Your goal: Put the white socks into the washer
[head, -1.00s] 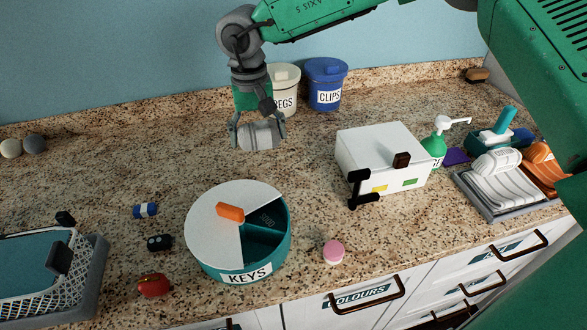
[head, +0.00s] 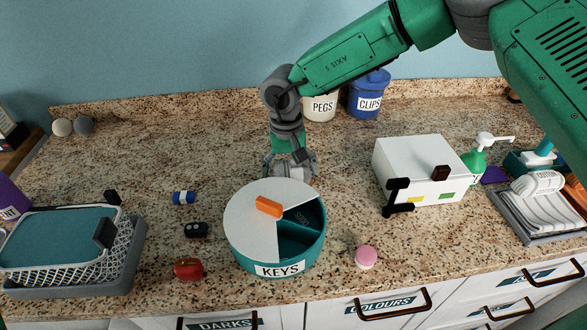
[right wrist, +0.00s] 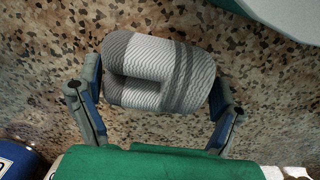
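A rolled pair of white socks with grey bands and a grey end (right wrist: 160,72) sits between the fingers of my right gripper (head: 290,168). In the head view the socks (head: 290,171) are just behind the round KEYS box, partly covered by the fingers. Speckled counter shows beneath them; I cannot tell how high they are held. No washer can be made out. My left gripper is not in view.
The KEYS box (head: 245,212) stands close in front of the gripper. A white box with black handle (head: 413,165) is to the right. PEGS (head: 321,107) and CLIPS (head: 368,101) tubs stand behind. A laundry basket (head: 118,255) is at left. The counter's left middle is mostly clear.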

